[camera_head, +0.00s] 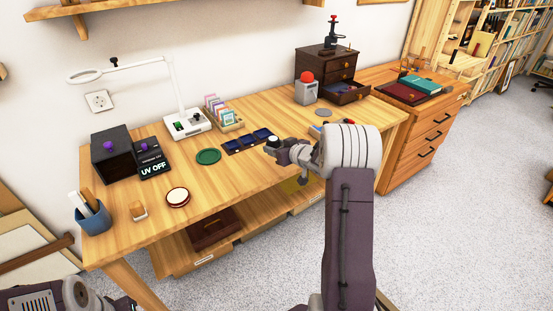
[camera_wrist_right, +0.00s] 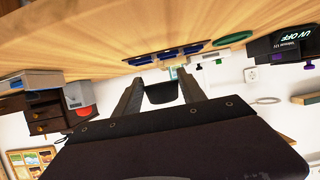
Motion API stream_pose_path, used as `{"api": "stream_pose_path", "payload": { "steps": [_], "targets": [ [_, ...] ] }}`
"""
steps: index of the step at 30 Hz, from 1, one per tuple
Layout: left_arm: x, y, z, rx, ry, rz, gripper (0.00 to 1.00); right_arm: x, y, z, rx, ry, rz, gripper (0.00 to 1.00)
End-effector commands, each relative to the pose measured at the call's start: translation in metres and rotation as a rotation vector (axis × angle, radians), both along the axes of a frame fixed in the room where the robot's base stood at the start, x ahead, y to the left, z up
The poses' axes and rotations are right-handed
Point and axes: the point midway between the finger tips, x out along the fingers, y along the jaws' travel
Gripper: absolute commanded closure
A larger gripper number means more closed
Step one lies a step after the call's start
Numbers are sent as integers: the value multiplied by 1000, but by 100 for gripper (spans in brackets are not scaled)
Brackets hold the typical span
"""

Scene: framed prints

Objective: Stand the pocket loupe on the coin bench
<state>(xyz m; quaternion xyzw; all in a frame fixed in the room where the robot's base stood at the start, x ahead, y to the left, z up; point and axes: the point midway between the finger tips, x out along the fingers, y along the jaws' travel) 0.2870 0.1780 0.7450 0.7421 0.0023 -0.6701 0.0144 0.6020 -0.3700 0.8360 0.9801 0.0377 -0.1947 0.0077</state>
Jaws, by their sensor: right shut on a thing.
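The coin bench (camera_head: 240,182) is a light wooden table along the wall. My right gripper (camera_head: 272,149) is over its front part, right of the middle. In the right wrist view the two fingers (camera_wrist_right: 161,96) are shut on a small dark thing, apparently the pocket loupe (camera_wrist_right: 162,92). That view is upside down, with the bench top along its upper edge; the loupe looks clear of the wood. Its far side is hidden. My left gripper (camera_head: 125,303) is only partly in view at the bottom left, so its jaws cannot be judged.
A blue slotted tray (camera_head: 247,141) and a green round mat (camera_head: 208,156) lie behind and left of my right gripper. A lamp base (camera_head: 187,123), a UV box (camera_head: 110,155), a red-rimmed disc (camera_head: 178,197) and a pen cup (camera_head: 93,217) stand left. The front middle is bare.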

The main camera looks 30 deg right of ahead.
Motion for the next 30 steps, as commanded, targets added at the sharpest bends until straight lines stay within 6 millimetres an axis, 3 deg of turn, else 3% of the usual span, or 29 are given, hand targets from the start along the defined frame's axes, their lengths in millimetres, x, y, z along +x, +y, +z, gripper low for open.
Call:
{"api": "stream_pose_path", "payload": {
  "steps": [8, 15, 26, 27, 28, 30],
  "targets": [
    [0, 0, -4, 0, 0, 0, 100, 10, -8, -10, 0, 0, 0, 92],
    [0, 0, -24, 0, 0, 0, 100, 10, -7, -50, 1, 1, 1, 92],
    [0, 0, -23, 0, 0, 0, 100, 10, -7, -52, 1, 0, 0, 92],
    [0, 0, -22, 0, 0, 0, 100, 10, -8, -50, 0, 0, 0, 41],
    [0, 0, -22, 0, 0, 0, 100, 10, -8, -50, 0, 0, 0, 33],
    [0, 0, -22, 0, 0, 0, 100, 10, -7, -50, 0, 0, 0, 30]
  ]
}}
